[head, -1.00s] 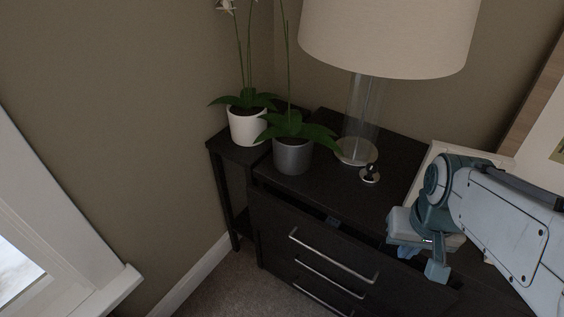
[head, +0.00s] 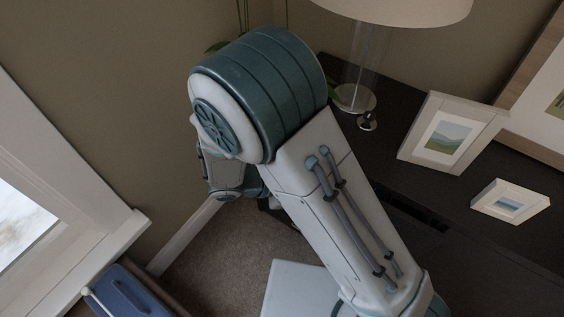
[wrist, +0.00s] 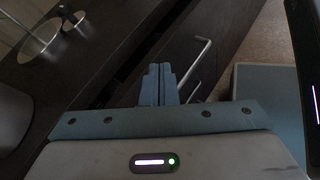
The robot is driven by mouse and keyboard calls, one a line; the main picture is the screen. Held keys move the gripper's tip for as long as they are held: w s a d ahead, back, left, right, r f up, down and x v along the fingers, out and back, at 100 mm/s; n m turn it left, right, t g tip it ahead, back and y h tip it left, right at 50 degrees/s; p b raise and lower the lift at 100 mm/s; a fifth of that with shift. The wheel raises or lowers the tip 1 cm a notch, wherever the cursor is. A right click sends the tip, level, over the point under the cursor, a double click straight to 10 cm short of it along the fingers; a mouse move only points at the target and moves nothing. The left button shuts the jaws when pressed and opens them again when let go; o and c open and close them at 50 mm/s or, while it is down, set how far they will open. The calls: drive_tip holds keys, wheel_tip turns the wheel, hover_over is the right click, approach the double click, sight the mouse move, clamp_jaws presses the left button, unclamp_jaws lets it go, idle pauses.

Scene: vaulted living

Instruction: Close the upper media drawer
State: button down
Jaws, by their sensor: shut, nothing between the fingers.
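The upper media drawer is part of a dark wood cabinet (head: 405,115). A dark gap (head: 415,208) along the cabinet's front edge shows that the drawer stands partly open. In the wrist view, the drawer front (wrist: 185,42) carries a silver bar handle (wrist: 202,60). My gripper (wrist: 158,72) is shut and empty, its blue fingertips together in front of the drawer's upper part. I cannot tell whether they touch it. In the head view, my arm hides the gripper, the handles and most of the drawer front.
A glass lamp (head: 356,95), a small dark knob-like ornament (head: 367,121) and two picture frames (head: 450,135) (head: 510,201) stand on the cabinet. Plants behind my arm are mostly hidden. A window (head: 50,215) is at left, with a blue object (head: 130,290) below. Carpet (head: 225,255) lies in front.

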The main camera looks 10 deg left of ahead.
drive_tip(key=s+a+f+n+t+y+p, duration=0.1)
drive_tip(key=s+a+f+n+t+y, duration=0.15)
drive_tip(key=a+n+t, duration=0.4)
drive_tip(key=s+a+f+n+t+y, duration=0.25)
drive_tip(key=a+f+n+t, duration=0.2)
drive_tip(key=a, duration=0.25)
drive_tip(key=x, duration=1.3)
drive_tip(key=shift+w+r+n, duration=0.4)
drive_tip(key=shift+r, duration=0.25)
drive_tip(key=x, duration=0.4)
drive_tip(key=shift+w+d, duration=0.1)
drive_tip(key=shift+w, duration=0.05)
drive_tip(key=shift+w+r, duration=0.15)
drive_tip(key=shift+w, duration=0.05)
drive_tip(key=shift+s, duration=0.25)
drive_tip(key=v, duration=1.4)
drive_tip(key=shift+f+p, duration=0.35)
